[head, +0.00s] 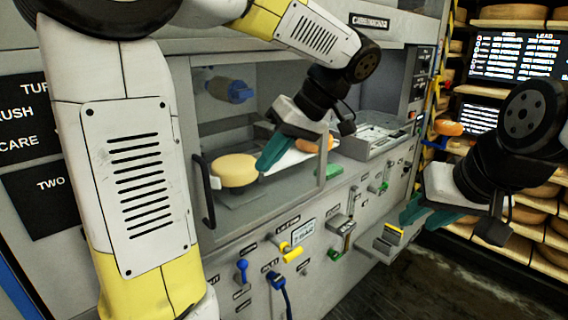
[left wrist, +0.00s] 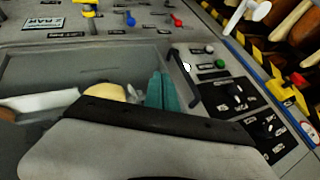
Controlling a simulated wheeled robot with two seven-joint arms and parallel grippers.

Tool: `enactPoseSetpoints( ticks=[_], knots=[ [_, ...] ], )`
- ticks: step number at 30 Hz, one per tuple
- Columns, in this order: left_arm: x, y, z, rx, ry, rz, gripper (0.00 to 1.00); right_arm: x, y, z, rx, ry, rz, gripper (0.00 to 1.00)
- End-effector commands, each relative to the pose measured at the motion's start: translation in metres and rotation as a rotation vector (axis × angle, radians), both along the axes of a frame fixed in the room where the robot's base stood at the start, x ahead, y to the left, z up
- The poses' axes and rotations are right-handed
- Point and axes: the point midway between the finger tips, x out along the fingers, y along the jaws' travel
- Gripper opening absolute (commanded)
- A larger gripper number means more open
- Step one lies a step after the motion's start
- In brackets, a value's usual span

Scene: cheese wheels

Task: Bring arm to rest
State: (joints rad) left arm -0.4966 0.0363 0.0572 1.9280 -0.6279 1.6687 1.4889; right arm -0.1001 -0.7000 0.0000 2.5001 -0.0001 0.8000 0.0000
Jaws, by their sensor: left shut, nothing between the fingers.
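My left gripper (head: 270,155), with teal fingers, is in front of the grey machine's window bay in the head view. Its fingers are together and hold nothing; they also show in the left wrist view (left wrist: 163,90). A pale yellow cheese wheel (head: 234,170) sits in the bay, just left of the fingertips in the head view. It is partly hidden behind the gripper body in the left wrist view (left wrist: 105,92). My right gripper (head: 428,213) is at the right, in front of the machine's right end. Its teal fingers look apart, with nothing seen between them.
A dark door handle (head: 207,192) stands at the bay's left edge. The panel below has a blue lever (head: 242,270), a yellow lever (head: 291,252) and a small grey shelf (head: 383,242). Shelves of cheese wheels (head: 545,190) stand at the right. Dark floor (head: 440,285) shows lower right.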

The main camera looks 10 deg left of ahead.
Motion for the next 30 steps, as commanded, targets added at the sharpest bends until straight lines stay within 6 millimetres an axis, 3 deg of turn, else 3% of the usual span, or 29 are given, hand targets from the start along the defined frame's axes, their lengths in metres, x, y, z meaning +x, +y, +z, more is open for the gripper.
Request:
enactPoseSetpoints(
  ticks=[7,13,21,30],
  knots=[
    [-0.039,0.015,-0.026,-0.317,0.062,-0.284,0.00,0.000,0.000,0.000,0.000,0.000,0.000,0.34],
    [-0.068,0.008,-0.047,-0.553,-0.081,-0.681,0.00,0.000,0.000,0.000,0.000,0.000,0.000,0.34],
    [-0.075,0.001,-0.047,-0.541,-0.312,-0.982,0.00,0.000,0.000,0.000,0.000,0.000,0.000,0.34],
    [-0.075,0.000,-0.046,-0.525,-0.338,-1.020,0.00,0.000,0.000,0.000,0.000,0.000,0.000,0.34]
  ],
)
